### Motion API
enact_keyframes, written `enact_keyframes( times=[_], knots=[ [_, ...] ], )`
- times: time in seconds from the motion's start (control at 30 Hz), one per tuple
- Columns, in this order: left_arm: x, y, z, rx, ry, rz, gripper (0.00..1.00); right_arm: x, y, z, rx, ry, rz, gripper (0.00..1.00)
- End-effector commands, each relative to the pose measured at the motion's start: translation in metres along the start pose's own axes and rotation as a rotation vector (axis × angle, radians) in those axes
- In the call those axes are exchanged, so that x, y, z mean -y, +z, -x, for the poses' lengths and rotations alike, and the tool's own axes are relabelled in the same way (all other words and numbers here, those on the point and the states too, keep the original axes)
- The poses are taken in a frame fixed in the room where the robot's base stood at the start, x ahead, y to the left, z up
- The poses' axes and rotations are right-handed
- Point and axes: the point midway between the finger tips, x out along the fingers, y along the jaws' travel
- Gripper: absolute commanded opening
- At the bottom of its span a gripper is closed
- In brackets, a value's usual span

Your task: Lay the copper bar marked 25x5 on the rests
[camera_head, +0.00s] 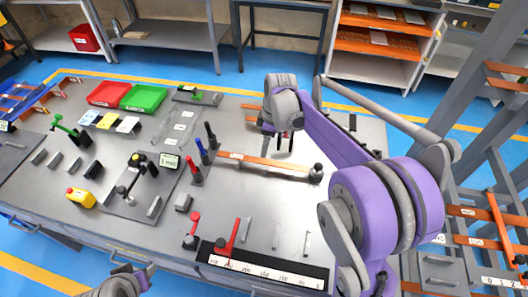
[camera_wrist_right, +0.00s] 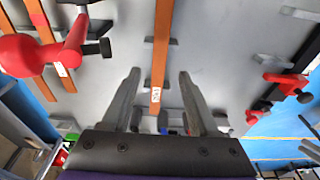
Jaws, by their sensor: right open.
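A copper bar (camera_head: 268,165) with a white label near its left end lies across the middle of the bench. It also shows in the right wrist view (camera_wrist_right: 161,55), in line with the gap between the fingers; its label is too small to read. My right gripper (camera_head: 282,140) is open and empty, on the far side of this bar in the head view. Its two fingers also show in the right wrist view (camera_wrist_right: 158,105), one either side of the bar's labelled end. My left gripper (camera_head: 130,280) is partly cut off at the bottom left; its jaw state is unclear. I cannot tell which grey blocks are the rests.
Red-handled clamps (camera_head: 231,243) stand by a white scale strip (camera_head: 265,272) at the bench's front. Red, blue and black handled tools (camera_head: 203,152) stand near the bar's left end. Two more copper bars (camera_wrist_right: 52,50) lie beside a red-handled part (camera_wrist_right: 20,55).

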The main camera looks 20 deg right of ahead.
Motion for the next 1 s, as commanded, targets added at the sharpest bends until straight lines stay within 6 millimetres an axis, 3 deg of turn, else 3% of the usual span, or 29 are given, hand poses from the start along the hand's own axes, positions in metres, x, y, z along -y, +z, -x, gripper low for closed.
enact_keyframes(
  times=[0.2, 0.47, 0.57, 0.73, 1.0],
  knots=[
    [0.0, -0.003, 0.003, -0.003, 0.0, 0.0, 0.5, 0.0, 0.0, 0.042, -0.001, 0.0, -0.001, 0.61],
    [0.0, -0.004, 0.003, -0.004, 0.0, 0.0, 0.5, 0.008, 0.0, 0.06, -0.002, 0.012, -0.024, 0.61],
    [0.0, -0.004, 0.003, -0.004, 0.0, 0.0, 0.5, 0.028, 0.003, 0.064, -0.009, 0.043, -0.093, 0.61],
    [0.0, -0.004, 0.003, -0.004, 0.0, 0.0, 0.5, 0.083, 0.015, 0.065, -0.047, 0.129, -0.287, 0.61],
    [0.0, -0.004, 0.003, -0.004, 0.0, 0.0, 0.5, 0.167, 0.048, 0.043, -0.173, 0.247, -0.609, 0.61]
  ],
)
